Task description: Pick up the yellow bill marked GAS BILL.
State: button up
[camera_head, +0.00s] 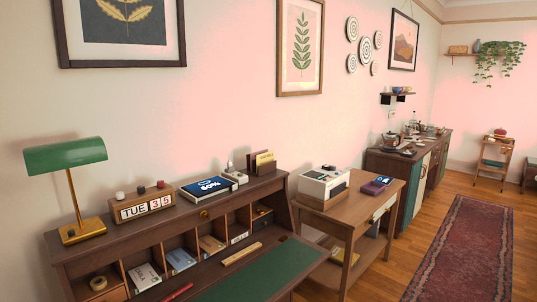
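No text reading GAS BILL can be made out from here. Yellowish papers (265,158) stand upright in a small dark holder (260,167) on top of the wooden desk (285,190). A tan paper (211,244) lies in one of the desk's pigeonholes, beside a bluish one (181,259) and a white one (143,275) in other compartments. A flat yellow item (341,254) lies on the lower shelf of the side table. I cannot tell which of these is the bill. My gripper is not in view.
The desk top holds a green lamp (66,157), a calendar block (142,204) and a box (208,186). A ruler (241,254) and a red pen (177,292) lie by the green writing mat (262,274). A side table (384,194) stands right; the rug (462,250) is clear.

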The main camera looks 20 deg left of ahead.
aim_at(270, 157)
jog(key=u, duration=0.05)
jog(key=i, duration=0.8)
jog(key=u, duration=0.55)
jog(key=i, duration=1.2)
jog(key=u, duration=0.45)
